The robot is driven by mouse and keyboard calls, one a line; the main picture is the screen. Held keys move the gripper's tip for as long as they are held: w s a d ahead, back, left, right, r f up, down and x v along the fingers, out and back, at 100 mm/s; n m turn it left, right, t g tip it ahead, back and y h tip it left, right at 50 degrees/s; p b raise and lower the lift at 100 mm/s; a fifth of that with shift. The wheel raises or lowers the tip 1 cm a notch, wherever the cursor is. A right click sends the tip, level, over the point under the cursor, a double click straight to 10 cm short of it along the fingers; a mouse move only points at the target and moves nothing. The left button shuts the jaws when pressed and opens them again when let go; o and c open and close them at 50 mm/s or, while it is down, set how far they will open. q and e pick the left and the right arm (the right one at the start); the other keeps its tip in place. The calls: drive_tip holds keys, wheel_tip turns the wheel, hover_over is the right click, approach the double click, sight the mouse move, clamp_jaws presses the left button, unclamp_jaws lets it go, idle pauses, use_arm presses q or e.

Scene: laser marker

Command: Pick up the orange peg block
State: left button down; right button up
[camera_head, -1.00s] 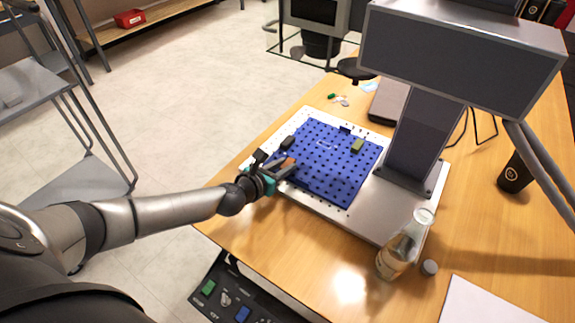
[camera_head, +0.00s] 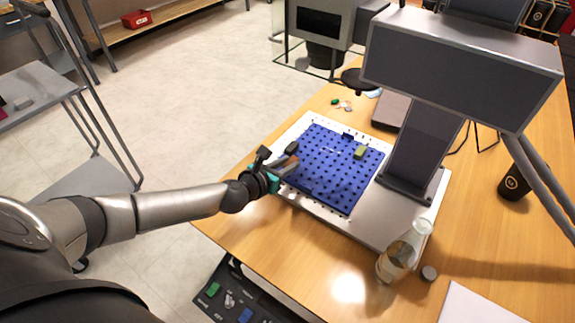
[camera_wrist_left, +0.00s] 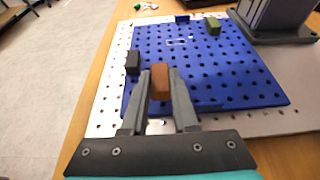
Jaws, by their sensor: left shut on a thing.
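The orange peg block (camera_wrist_left: 160,82) shows in the left wrist view between the two fingers of my left gripper (camera_wrist_left: 160,88), which is shut on it. In the head view my left gripper (camera_head: 286,166) is over the left edge of the blue pegboard (camera_head: 338,190), and the fingers partly hide the block. In the wrist view the block appears in front of the board (camera_wrist_left: 195,50); I cannot tell how far above the board it is. My right gripper is not in view.
A black block (camera_head: 292,148) and an olive-green block (camera_head: 360,152) stand on the board. The laser marker's column (camera_head: 422,140) rises at the right. The front table area is clear.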

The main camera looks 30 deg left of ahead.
use_arm(q)
wheel_tip(320, 180, up, 17)
drive_tip(key=p, duration=0.9)
drive_tip(key=shift+d, duration=0.1)
